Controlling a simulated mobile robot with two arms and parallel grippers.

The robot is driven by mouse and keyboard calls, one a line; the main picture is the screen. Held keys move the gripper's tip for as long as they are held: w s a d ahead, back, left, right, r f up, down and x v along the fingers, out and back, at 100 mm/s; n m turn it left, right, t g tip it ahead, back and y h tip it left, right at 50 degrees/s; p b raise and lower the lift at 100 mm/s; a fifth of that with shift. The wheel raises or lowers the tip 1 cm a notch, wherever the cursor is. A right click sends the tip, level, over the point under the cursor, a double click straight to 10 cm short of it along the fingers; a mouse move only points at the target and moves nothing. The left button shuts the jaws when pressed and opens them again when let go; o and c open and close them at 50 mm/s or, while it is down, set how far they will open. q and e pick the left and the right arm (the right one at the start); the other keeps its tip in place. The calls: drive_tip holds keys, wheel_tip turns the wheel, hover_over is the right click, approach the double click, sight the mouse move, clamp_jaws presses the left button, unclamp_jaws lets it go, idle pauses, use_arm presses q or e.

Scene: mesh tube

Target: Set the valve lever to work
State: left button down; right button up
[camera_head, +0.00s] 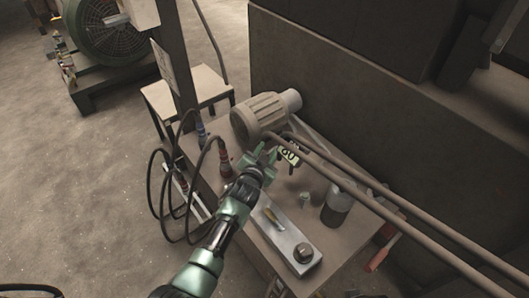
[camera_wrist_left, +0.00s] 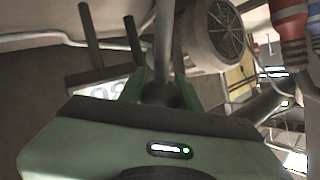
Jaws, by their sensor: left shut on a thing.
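A grey rod rises behind that piece. In the head view the gripper hides most of the lever. A small label plate (camera_head: 290,155) with light markings sits just right of the fingers; part of it shows behind the left finger in the wrist view. My right gripper is not in view.
Two long pipes (camera_head: 375,205) run to the lower right. A beige motor (camera_head: 262,115) stands behind the gripper; its fan cover (camera_wrist_left: 212,35) shows in the wrist view. A red connector (camera_head: 224,160), a grey jar (camera_head: 337,206) and a metal plate (camera_head: 285,237) are on the bench.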

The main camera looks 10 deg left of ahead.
use_arm(q)
drive_tip(key=shift+s+d+f, duration=0.1)
drive_tip(key=shift+s+f, duration=0.05)
drive_tip(key=shift+f, duration=0.2)
drive_tip(key=c, duration=1)
unclamp_jaws()
drive_tip(key=shift+r, duration=0.1)
drive_tip(key=shift+r, duration=0.15)
drive_tip(key=shift+r, duration=0.1)
